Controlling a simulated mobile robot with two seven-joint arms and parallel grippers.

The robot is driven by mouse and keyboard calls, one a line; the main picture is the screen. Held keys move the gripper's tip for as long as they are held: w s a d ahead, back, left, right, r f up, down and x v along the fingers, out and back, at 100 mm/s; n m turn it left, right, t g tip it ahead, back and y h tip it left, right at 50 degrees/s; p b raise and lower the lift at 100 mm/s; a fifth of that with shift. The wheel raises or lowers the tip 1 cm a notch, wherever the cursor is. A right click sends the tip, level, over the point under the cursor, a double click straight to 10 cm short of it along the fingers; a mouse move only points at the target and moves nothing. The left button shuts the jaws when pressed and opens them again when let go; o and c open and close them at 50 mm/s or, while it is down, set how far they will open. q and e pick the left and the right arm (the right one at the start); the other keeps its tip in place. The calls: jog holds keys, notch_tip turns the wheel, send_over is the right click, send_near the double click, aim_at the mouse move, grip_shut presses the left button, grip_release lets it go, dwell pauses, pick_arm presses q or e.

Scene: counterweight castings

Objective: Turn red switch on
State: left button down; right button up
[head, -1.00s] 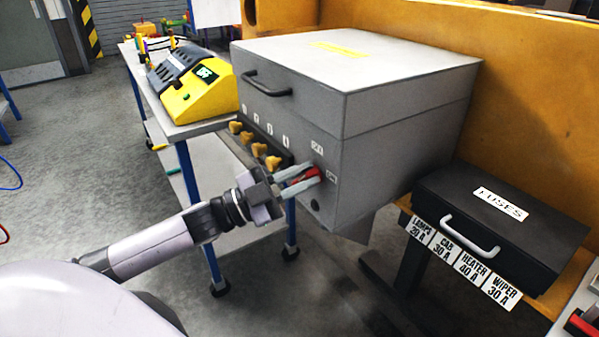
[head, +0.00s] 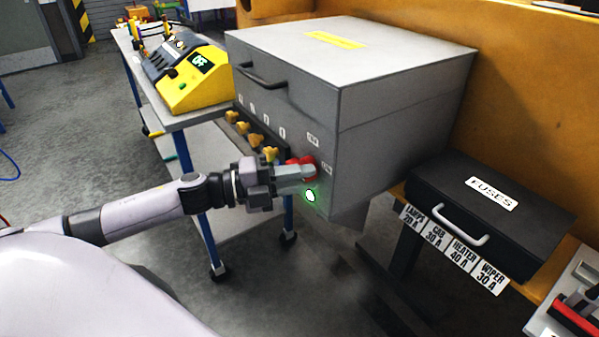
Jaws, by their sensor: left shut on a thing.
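The red switch (head: 308,164) sits on the front face of the grey box (head: 385,140), near its lower right corner. My left gripper (head: 305,173) is at the switch, its fingers shut on it and hiding part of it. Two small white labels are above and to the right of the switch. A round lamp (head: 310,196) below the switch glows green. My right gripper is not in view.
Several yellow knobs (head: 249,137) line the box front left of the switch. A black fuse box (head: 490,212) with a handle is at the right. A yellow device (head: 193,84) reading OFF stands on a cart at the left.

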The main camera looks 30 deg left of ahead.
pick_arm(q)
jog(key=shift+f+m, duration=0.1)
jog(key=shift+m, duration=0.3)
jog(key=c, duration=1.1)
grip_release()
jog(key=shift+a, duration=0.15)
jog(key=shift+v, duration=3.45)
